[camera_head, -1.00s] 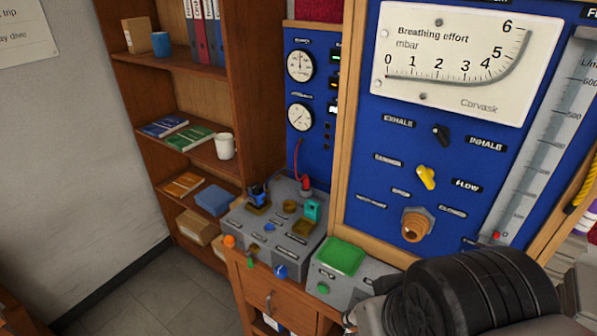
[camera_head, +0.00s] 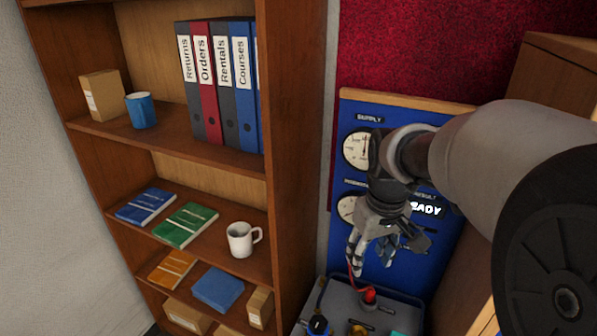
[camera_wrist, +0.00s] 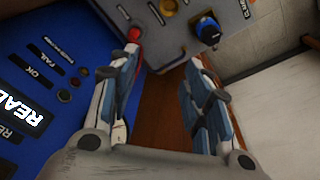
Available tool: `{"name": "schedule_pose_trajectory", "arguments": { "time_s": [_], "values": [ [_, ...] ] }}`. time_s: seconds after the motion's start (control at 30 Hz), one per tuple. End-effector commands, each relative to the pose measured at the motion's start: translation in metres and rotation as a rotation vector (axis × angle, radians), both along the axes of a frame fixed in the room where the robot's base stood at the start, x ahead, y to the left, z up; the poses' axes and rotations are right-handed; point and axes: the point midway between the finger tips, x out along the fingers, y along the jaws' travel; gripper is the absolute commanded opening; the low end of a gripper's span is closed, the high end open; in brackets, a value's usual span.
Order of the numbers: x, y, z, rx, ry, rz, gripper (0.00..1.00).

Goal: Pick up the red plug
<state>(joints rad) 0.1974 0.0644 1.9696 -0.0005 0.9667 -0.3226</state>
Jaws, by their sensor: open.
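The red plug (camera_head: 369,296) stands upright on the grey bench box, at the foot of the blue panel, with a red cable rising from it in the head view. It also shows in the wrist view (camera_wrist: 135,34), at the tip of my left-hand finger and partly hidden by it. My gripper (camera_head: 374,264) points down just above the plug in the head view. In the wrist view my gripper (camera_wrist: 164,58) has its fingers apart with nothing between them. The plug lies toward the left finger, not midway. I cannot tell whether they touch.
The grey box (camera_head: 345,297) also carries a blue-topped part (camera_head: 318,325) near the plug. The blue panel (camera_head: 345,245) with gauges rises close behind my gripper. A wooden shelf (camera_head: 295,190) with binders, books and a white mug (camera_head: 241,240) stands to the left.

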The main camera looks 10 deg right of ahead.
Motion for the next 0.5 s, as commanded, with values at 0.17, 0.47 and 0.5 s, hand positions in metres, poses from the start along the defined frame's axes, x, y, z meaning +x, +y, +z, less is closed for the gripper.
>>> {"name": "schedule_pose_trajectory", "arguments": {
  "time_s": [0.17, 0.47, 0.5],
  "values": [
    [0.044, -0.034, -0.025, 0.009, 0.079, 0.030, 0.44],
    [0.072, -0.063, -0.062, 0.023, 0.138, 0.064, 0.44],
    [0.073, -0.064, -0.065, 0.024, 0.139, 0.065, 0.44]
  ]
}}
